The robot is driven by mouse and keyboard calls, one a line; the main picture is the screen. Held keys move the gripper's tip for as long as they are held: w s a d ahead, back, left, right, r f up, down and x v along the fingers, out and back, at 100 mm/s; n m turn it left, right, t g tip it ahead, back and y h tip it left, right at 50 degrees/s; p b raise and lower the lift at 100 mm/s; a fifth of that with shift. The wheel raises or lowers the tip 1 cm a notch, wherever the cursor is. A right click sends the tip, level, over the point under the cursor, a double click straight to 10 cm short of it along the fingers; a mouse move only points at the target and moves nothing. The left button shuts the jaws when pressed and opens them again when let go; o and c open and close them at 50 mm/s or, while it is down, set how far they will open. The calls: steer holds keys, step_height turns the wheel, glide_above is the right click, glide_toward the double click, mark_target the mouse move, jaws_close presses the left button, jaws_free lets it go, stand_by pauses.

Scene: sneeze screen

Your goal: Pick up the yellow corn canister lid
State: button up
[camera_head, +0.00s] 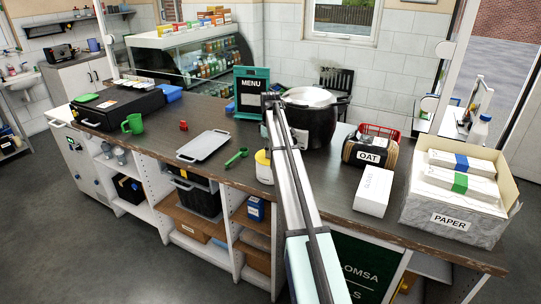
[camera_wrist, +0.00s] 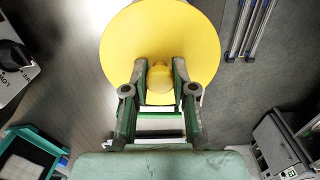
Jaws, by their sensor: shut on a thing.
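The yellow lid (camera_wrist: 160,32) is a round disc with a small knob (camera_wrist: 160,82), large in the wrist view. My gripper (camera_wrist: 161,70) has its two fingers on either side of the knob and is shut on it. In the head view, a white canister with a yellow top (camera_head: 264,168) stands near the counter's front edge, partly covered by my arm. My gripper cannot be made out in the head view. What lies under the lid is hidden in the wrist view, so I cannot tell whether it touches the canister.
The wooden counter (camera_head: 330,195) also carries a dark pot (camera_head: 312,122), a menu stand (camera_head: 251,90), a grey tray (camera_head: 204,146), a green scoop (camera_head: 236,158), a white box (camera_head: 374,191) and a paper carton (camera_head: 455,222).

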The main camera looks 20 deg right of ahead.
steer(key=shift+r, duration=0.1)
step_height(320, 180, up, 20)
steer(key=b, duration=0.5)
